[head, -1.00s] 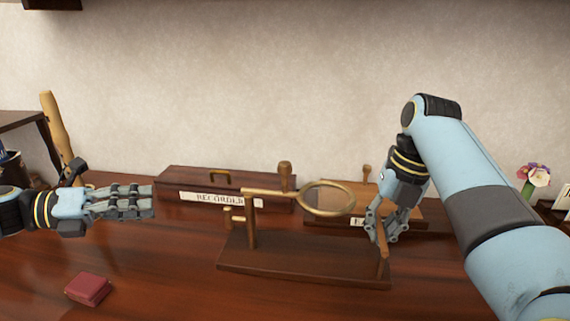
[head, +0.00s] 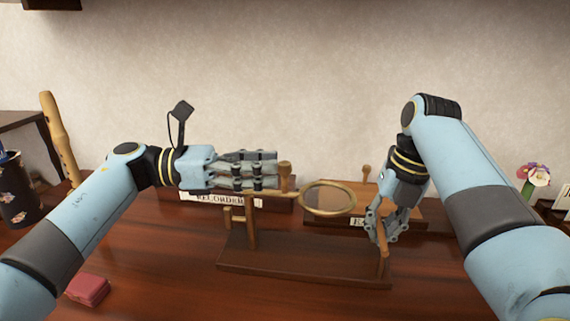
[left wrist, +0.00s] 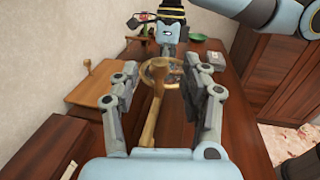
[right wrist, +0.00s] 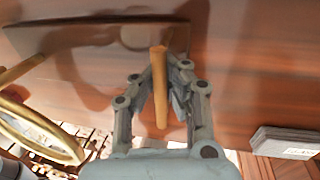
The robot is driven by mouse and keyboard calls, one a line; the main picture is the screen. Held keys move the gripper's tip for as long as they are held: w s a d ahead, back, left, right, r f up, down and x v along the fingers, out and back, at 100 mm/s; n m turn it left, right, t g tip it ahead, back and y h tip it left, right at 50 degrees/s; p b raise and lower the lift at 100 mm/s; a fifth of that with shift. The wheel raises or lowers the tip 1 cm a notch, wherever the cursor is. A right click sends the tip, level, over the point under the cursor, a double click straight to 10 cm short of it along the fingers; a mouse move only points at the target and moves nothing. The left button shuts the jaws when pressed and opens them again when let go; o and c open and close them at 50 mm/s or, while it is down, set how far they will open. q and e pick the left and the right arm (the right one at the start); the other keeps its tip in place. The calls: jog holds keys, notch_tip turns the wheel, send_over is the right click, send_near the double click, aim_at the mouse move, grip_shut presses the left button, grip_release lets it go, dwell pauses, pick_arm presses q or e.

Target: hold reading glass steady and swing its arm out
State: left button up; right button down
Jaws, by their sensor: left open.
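The reading glass has a brass lens ring (head: 328,212) on a wooden arm (head: 268,193), carried by a post on a dark wooden stand base (head: 300,268). An upright knob (head: 285,172) shows near the ring. My left gripper (head: 276,170) is open at the arm; in the left wrist view its fingers lie on either side of the arm (left wrist: 152,122), apart from it. My right gripper (head: 382,226) is shut on a wooden peg (head: 384,262) at the base's right end; the peg also shows between its fingers in the right wrist view (right wrist: 159,95).
A labelled recorder box (head: 200,196) stands behind the stand, partly hidden by my left gripper. Another box (head: 408,207) with a knob stands behind the ring. A red book (head: 88,289) lies front left. A pencil cup (head: 17,195) stands far left and flowers (head: 533,174) far right.

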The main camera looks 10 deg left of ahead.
aim_at(284, 163)
pick_arm(q)
jog(key=shift+w+d, duration=0.2)
jog(key=shift+d, duration=0.75)
jog(key=shift+w+d, duration=0.15)
jog(key=shift+d, duration=0.75)
grip_shut()
jog(key=shift+a, duration=0.1)
